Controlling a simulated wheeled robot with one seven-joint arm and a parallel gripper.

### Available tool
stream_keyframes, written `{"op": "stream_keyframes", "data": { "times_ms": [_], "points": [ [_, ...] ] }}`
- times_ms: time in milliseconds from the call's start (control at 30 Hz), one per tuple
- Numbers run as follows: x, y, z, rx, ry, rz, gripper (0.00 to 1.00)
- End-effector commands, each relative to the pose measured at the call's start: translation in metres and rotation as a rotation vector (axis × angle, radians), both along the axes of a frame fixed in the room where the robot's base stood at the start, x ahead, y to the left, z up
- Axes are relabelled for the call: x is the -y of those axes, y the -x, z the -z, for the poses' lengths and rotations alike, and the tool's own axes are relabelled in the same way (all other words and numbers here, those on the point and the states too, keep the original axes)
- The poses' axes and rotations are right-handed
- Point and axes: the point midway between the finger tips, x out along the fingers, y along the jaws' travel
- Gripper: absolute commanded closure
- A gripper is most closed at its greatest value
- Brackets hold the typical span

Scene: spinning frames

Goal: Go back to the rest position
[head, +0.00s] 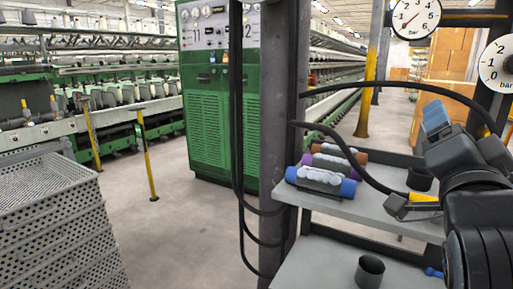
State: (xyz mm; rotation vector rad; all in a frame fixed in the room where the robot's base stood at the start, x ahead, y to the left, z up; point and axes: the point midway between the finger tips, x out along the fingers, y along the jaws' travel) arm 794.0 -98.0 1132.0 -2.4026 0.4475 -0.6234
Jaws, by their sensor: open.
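My arm is at the right edge of the head view. My gripper (418,162) is at its end, above the right part of the upper grey shelf (375,207). One finger tip shows up by a blue-grey piece and the other low and to the left. The jaws are apart, and I see nothing held between them. Part of the gripper is hidden by my dark wrist.
Blue (347,188), purple and brown rolls with white bands lie on the upper shelf, left of my gripper. A dark cup (420,178) is close behind it. Another cup (369,271) stands on the lower shelf. A dark post (284,100) with hanging cables stands left.

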Motion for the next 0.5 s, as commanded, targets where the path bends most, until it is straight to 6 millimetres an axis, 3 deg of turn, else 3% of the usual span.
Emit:
{"op": "stream_keyframes", "data": {
  "times_ms": [267, 500],
  "points": [
    [-0.023, 0.033, 0.083, -0.206, 0.277, -0.108, 0.3],
    [-0.04, 0.083, 0.15, -0.354, 0.443, -0.213, 0.3]
  ]
}}
